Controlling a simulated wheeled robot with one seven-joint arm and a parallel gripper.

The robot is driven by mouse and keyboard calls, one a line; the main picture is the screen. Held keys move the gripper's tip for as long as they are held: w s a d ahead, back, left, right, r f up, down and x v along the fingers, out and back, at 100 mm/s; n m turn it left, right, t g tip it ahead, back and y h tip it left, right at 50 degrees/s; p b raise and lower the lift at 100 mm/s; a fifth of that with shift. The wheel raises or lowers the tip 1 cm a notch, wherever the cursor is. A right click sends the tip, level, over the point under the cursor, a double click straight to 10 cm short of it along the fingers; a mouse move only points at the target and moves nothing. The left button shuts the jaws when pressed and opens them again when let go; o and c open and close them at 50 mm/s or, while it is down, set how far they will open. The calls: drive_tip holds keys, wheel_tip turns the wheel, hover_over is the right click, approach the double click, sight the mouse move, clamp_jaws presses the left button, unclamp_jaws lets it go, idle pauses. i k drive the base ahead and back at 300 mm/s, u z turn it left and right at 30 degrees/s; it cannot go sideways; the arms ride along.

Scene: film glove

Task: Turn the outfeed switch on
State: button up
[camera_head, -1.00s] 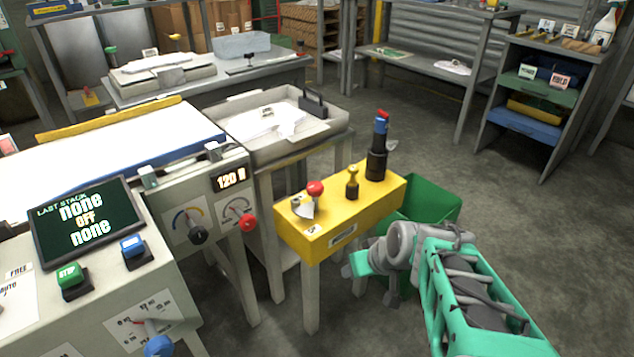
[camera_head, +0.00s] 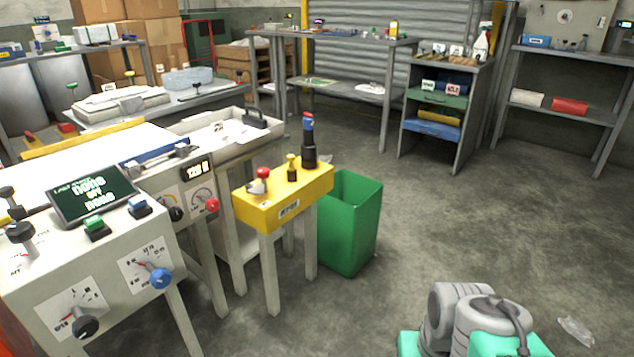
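No label that I can read says outfeed, so I cannot tell which control is that switch. A yellow box (camera_head: 285,196) on legs holds a red-topped lever. Only grey and teal links of my arm show at bottom right; my gripper is out of view.
A green bin (camera_head: 352,222) stands right of the yellow box. A shelf unit (camera_head: 440,105) and benches line the back. The concrete floor (camera_head: 450,210) is clear on the right, apart from a scrap of clear film (camera_head: 576,330).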

sight(263, 173)
drive_tip(key=u, duration=0.55)
drive_tip(key=i, duration=0.4)
drive_tip(key=u, duration=0.7)
drive_tip(key=i, duration=0.8)
